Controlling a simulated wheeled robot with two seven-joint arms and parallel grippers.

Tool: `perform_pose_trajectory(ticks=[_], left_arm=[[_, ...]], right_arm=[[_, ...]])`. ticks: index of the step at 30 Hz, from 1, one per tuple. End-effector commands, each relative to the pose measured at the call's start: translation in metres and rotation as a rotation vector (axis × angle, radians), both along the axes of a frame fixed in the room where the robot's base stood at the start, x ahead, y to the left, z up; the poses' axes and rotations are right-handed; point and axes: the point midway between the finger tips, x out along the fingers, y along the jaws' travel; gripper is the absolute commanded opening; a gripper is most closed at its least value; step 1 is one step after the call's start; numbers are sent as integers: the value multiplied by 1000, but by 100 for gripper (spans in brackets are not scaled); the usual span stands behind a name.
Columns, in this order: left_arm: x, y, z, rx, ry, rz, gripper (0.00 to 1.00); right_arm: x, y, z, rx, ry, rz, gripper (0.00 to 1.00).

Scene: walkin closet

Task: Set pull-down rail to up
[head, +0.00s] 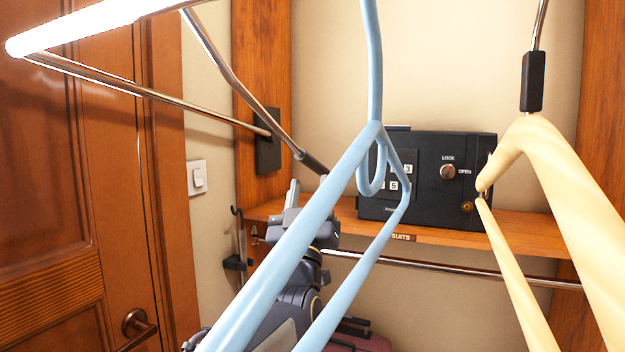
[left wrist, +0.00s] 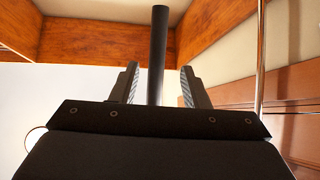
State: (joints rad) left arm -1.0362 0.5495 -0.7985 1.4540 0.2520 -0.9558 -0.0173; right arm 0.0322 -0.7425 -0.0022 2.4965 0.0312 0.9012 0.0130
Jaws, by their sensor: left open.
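The pull-down rail (head: 108,24) is a bright chrome bar at the upper left of the head view, close to the camera. A chrome side arm (head: 150,98) runs from it to a black mount on the wooden side panel. A thin rod (head: 235,75) slopes from the rail to a dark grip (head: 313,163). My left gripper (head: 307,195) is just below this grip, partly hidden by a blue hanger. In the left wrist view, the open fingers (left wrist: 160,88) have the dark grip (left wrist: 159,50) between them, with gaps on both sides. My right gripper is not in view.
A blue hanger (head: 268,255) and a cream hanger (head: 575,200) hang close in front. A black safe (head: 432,195) stands on the wooden shelf (head: 490,230). A lower chrome rail (head: 440,271) runs below it. A wooden door (head: 60,190) is at the left.

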Motion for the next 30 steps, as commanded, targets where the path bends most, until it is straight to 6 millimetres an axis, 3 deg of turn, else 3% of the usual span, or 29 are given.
perform_pose_trajectory(ticks=[15,27,30], left_arm=[[47,-6,52,3,-18,2,41],[53,-6,57,1,-17,1,41],[53,-6,57,1,-16,1,28]], right_arm=[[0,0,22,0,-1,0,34],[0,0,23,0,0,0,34],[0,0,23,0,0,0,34]])
